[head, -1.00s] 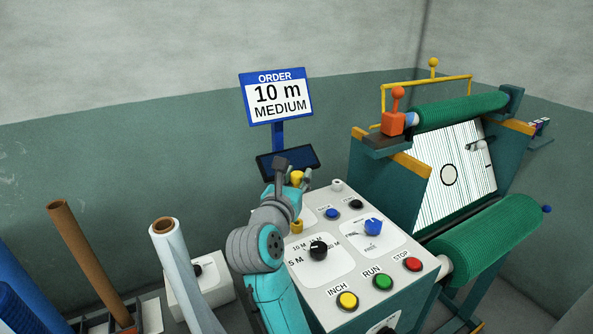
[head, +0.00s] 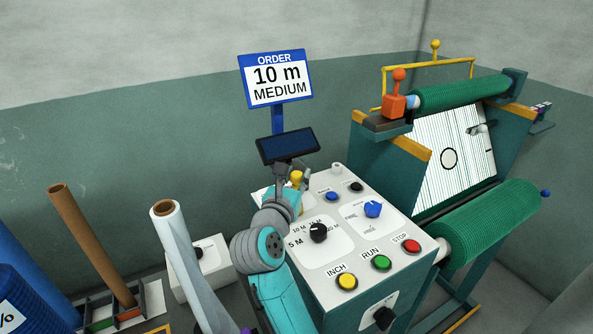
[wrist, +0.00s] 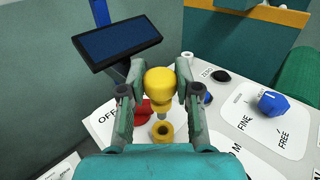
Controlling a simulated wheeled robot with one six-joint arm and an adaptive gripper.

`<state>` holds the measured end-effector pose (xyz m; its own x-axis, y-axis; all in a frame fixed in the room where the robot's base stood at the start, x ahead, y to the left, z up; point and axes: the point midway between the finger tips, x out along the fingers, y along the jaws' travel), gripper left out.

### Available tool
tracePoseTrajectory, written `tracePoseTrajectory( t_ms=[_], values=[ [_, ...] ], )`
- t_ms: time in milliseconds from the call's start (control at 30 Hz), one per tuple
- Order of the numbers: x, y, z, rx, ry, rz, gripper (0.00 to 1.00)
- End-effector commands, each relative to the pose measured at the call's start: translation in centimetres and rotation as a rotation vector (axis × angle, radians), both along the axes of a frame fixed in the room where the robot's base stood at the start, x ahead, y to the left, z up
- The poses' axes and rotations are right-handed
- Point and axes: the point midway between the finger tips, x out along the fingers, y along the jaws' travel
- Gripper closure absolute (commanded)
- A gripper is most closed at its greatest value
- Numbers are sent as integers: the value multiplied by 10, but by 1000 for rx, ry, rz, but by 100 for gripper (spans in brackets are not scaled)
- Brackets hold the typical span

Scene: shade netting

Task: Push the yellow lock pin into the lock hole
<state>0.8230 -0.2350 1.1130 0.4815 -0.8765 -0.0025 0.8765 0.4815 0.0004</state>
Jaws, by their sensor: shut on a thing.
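The yellow lock pin (wrist: 160,84) is between the fingers of my gripper (wrist: 160,92) in the wrist view, with its grey tip pointing down. My gripper is shut on its round head. The lock hole is in a yellow collar (wrist: 161,131) on the panel, just below the tip and nearer the camera. The tip looks clear of the collar's opening. In the head view the pin (head: 297,178) shows at my gripper, partly hidden, and the collar is hidden behind my arm.
A red switch (wrist: 141,111) lies close to the left of the collar. A dark screen (head: 288,145) stands behind the panel. Black (head: 318,232) and blue (head: 372,209) knobs and several push buttons are on the panel (head: 340,256).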

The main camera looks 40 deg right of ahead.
Motion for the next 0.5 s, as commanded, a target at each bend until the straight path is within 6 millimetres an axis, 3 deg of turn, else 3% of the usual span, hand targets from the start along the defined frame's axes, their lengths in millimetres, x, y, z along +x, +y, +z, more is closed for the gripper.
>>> tracePoseTrajectory(
  t_ms=[200,500],
  values=[
    [-1,1,-14,-1,0,0,100],
    [-1,1,-17,0,-1,0,100]
  ],
)
